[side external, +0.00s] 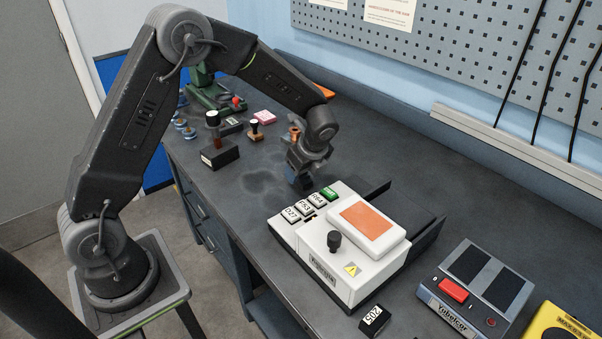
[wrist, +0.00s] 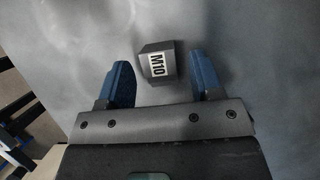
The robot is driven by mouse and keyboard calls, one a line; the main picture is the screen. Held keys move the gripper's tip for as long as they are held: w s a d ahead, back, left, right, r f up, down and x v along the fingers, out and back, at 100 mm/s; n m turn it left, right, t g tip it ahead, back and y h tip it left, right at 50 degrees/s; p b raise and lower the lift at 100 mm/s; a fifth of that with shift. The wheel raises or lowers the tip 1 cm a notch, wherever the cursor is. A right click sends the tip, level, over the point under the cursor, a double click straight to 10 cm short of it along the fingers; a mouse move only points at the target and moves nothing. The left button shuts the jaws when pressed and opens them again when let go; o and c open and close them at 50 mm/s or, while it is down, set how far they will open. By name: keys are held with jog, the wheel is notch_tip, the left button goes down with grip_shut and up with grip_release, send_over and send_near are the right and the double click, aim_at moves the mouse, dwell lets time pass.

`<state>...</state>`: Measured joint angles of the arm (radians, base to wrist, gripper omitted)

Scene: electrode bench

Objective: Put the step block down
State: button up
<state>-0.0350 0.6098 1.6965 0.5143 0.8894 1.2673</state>
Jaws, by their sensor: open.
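A small dark step block (wrist: 155,62) with a white M10 label sits on the dark bench top in the wrist view. It lies between the two blue fingers of my gripper (wrist: 160,68), with a gap on each side. My gripper is open. In the side view my gripper (side external: 300,182) points down, low over the bench, behind the white machine. The M10 block cannot be made out there.
The white machine (side external: 318,262) has an orange-topped lid (side external: 370,222) and labelled blocks (side external: 303,208) at its upper-left edge. A block labelled S02 (side external: 374,320) lies in front. A black block with a knob (side external: 219,155) and stamps stand left. Bench around my gripper is clear.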

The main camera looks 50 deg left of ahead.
jog(key=v, duration=1.1)
jog(key=s+d+r+n+t+h, duration=0.2)
jog(key=s+r+n, duration=0.6)
jog(key=s, duration=0.3)
jog(key=s+d+r+n+t+h, duration=0.1)
jog(key=s+d+n+t+h, duration=0.1)
jog(key=s+n, duration=0.8)
jog(key=s+t, duration=0.1)
jog(key=s, duration=0.2)
jog(key=shift+s+d+r+t, duration=0.2)
jog(key=shift+s+d+t, duration=0.05)
jog(key=shift+d+t, duration=0.1)
